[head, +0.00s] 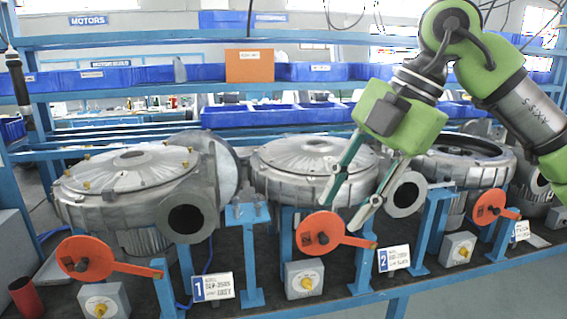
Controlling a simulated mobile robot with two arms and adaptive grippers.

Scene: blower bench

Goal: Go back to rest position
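My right gripper (342,215) comes in from the upper right on a green and grey arm. It points down and to the left in front of the middle blower (305,160). Its two slim fingers are spread apart with nothing between them. The fingertips show just above the orange lever (318,234) of the middle station; I cannot tell whether they touch anything. My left gripper is not in view.
A left blower (125,175) and a right blower (460,155) flank the middle one on the bench. Orange levers, blue brackets (252,255) and grey knob boxes (304,280) line the front. Blue bins (275,115) and an orange box (250,66) sit on shelves behind.

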